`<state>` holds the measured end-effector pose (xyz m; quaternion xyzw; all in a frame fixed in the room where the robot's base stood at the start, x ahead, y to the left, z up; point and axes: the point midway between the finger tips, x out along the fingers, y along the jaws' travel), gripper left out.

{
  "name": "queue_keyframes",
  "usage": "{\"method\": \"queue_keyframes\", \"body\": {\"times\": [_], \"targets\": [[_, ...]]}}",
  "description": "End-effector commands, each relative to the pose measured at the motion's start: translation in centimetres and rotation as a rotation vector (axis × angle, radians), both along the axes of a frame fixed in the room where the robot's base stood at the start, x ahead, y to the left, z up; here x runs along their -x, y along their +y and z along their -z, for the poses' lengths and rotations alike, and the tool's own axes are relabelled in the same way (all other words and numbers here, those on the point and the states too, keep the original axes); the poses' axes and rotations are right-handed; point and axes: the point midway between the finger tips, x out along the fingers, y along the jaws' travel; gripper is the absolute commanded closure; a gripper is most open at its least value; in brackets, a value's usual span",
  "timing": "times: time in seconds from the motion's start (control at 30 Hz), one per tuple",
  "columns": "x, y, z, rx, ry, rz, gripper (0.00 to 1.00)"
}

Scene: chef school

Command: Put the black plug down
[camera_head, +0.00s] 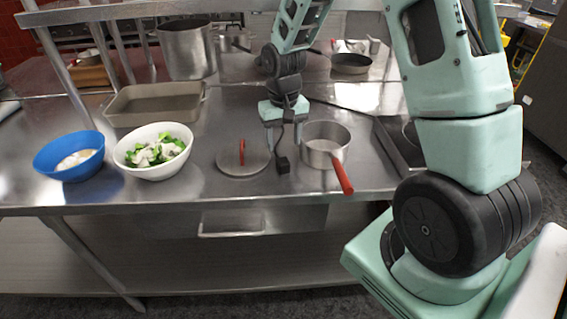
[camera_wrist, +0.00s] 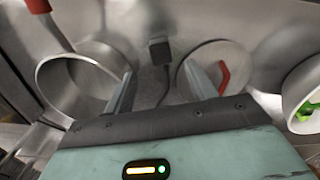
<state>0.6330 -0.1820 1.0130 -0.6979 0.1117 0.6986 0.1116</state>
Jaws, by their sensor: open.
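The black plug (camera_head: 283,164) is on the steel table, with its dark cord running up behind it, between the round lid and the saucepan. It also shows in the wrist view (camera_wrist: 160,51), ahead of my fingers and apart from them, with the cord trailing below it. My gripper (camera_head: 283,144) is over the table just by the plug. In the wrist view its two fingers (camera_wrist: 160,85) are spread wide, with nothing held between them.
A saucepan (camera_head: 314,150) with a red handle stands close on the right. A flat lid (camera_head: 234,166) with a red handle lies close on the left. A white salad bowl (camera_head: 130,160), a blue bowl (camera_head: 52,161) and a baking tray (camera_head: 118,112) stand farther left.

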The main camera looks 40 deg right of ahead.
Motion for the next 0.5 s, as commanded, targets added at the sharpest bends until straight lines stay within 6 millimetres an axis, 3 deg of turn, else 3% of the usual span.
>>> {"method": "queue_keyframes", "body": {"times": [0.1, 0.5], "targets": [[0.1, 0.0, 1.8, 0.000, 0.004, -0.001, 0.44], [0.1, 0.1, 4.9, -0.002, 0.005, -0.002, 0.44]]}}
